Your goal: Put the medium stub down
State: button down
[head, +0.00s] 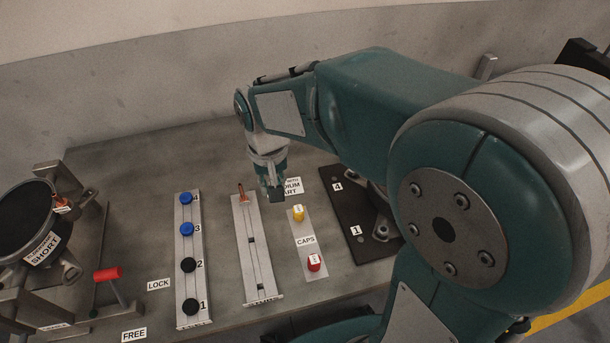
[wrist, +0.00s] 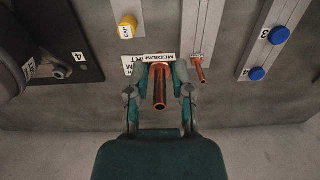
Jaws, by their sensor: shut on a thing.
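The medium stub, a copper-coloured tube (wrist: 160,93), is held between the two fingers of my gripper (wrist: 160,80) in the wrist view. Its open end points toward the camera. In the head view my gripper (head: 271,188) hangs over the bench, just left of a white label reading MEDIUM (head: 292,186). The label also shows behind the stub in the wrist view (wrist: 140,62). The stub is hidden or too small to tell in the head view. I cannot tell whether its far end touches the bench.
A slotted rail (head: 256,262) with a thinner copper stub (head: 241,192) stands left of my gripper. A caps strip (head: 305,242) holds yellow (head: 298,213) and red (head: 314,262) caps. A dark plate (head: 340,205) lies right. A strip with blue and black knobs (head: 187,247) lies further left.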

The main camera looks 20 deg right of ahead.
jog(key=w+d+f, duration=0.4)
jog(key=d, duration=0.1)
send_over(308, 196)
notch_tip(308, 196, down, 5)
jog(key=shift+d+f, duration=0.1)
jog(key=shift+a+f, duration=0.2)
jog(key=shift+f, duration=1.35)
jog(key=c, duration=0.5)
grip_release()
jog(key=shift+d+f, duration=0.1)
jog(key=shift+f, duration=0.05)
